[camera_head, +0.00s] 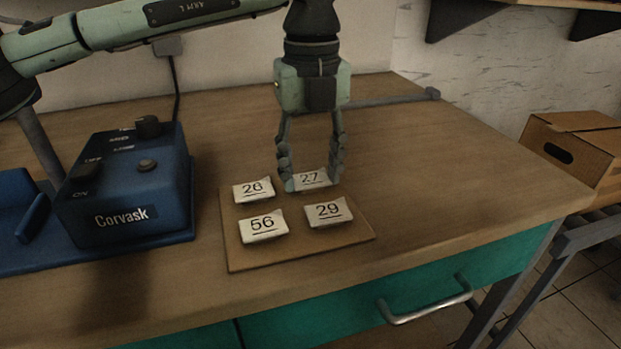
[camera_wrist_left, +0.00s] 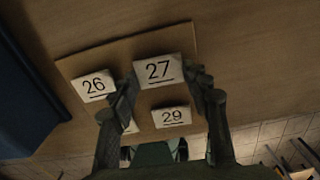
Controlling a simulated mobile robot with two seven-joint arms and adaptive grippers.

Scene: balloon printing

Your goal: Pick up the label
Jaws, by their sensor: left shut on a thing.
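The label marked 27 (camera_head: 312,179) is between the fingertips of my left gripper (camera_head: 313,184), at the back right of a thin brown board (camera_head: 300,251). The gripper points down and is shut on this label. In the left wrist view, the label 27 (camera_wrist_left: 158,70) sits between the two fingers and looks larger than the others; I cannot tell for certain whether it is clear of the board. Labels 26 (camera_head: 253,190), 56 (camera_head: 263,225) and 29 (camera_head: 328,212) lie on the board. In the wrist view a finger mostly hides label 56. My right gripper is not in view.
A blue Corvask machine (camera_head: 125,190) with knobs stands left of the board on the wooden table (camera_head: 430,160). The tabletop right of the board is clear. A green drawer (camera_head: 350,300) with a metal handle is below the front edge. A cardboard box (camera_head: 570,150) stands at the right.

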